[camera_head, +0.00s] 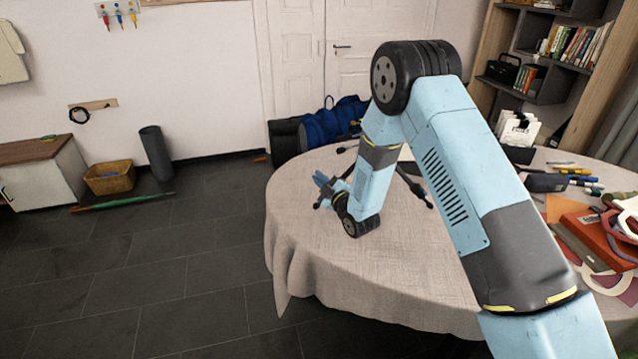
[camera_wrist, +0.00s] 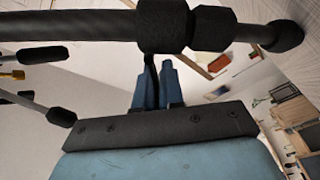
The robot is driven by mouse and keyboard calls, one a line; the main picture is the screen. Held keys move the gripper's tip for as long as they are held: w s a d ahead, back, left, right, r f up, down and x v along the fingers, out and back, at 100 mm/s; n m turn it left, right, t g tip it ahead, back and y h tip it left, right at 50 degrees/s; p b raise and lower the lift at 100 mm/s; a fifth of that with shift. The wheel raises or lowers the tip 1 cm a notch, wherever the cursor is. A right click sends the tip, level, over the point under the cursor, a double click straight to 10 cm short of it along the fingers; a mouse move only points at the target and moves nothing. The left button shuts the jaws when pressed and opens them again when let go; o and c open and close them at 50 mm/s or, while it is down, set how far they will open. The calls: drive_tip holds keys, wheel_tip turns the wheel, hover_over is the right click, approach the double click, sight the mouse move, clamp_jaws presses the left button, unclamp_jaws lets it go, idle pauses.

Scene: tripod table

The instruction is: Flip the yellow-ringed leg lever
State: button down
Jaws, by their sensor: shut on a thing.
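A black tripod (camera_head: 413,187) lies on the cloth-covered round table (camera_head: 300,250), its middle mostly hidden behind my arm. In the wrist view a thick dark leg (camera_wrist: 75,27) crosses the top, with a black collar (camera_wrist: 165,25) on it. A thin dark lever (camera_wrist: 151,72) hangs from the collar between the blue fingers of my gripper (camera_wrist: 155,82). My gripper is shut on this lever; it also shows in the head view (camera_head: 324,184), low over the table. A small yellow band (camera_wrist: 14,75) shows at the left edge of the wrist view. I cannot see a yellow ring at the held lever.
Pens, a red box (camera_head: 590,238) and paper pieces crowd the table's right side. A white holder (camera_head: 518,130) stands at the back right. A blue bag (camera_head: 333,122) is behind the table. The table's front left is clear around my gripper.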

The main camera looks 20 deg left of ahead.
drive_tip(key=shift+w+d+r+m, duration=0.15)
drive_tip(key=shift+d+m, duration=0.05)
drive_tip(key=shift+m, duration=0.6)
drive_tip(key=shift+w+d+r+m, duration=0.1)
drive_tip(key=shift+w+d+m, duration=0.1)
drive_tip(key=shift+m, duration=0.6)
drive_tip(key=shift+w+d+r+m, duration=0.15)
drive_tip(key=shift+d+m, duration=0.05)
drive_tip(key=shift+m, duration=0.6)
drive_tip(key=c, duration=1.6)
unclamp_jaws()
drive_tip(key=shift+r, duration=0.15)
drive_tip(key=shift+r, duration=0.25)
drive_tip(key=s+d+r, duration=0.2)
drive_tip(key=s+r, duration=0.2)
drive_tip(key=s+d+r, duration=0.2)
drive_tip(key=s+r, duration=0.2)
drive_tip(key=s+d+r, duration=0.3)
drive_tip(key=s+r, duration=0.1)
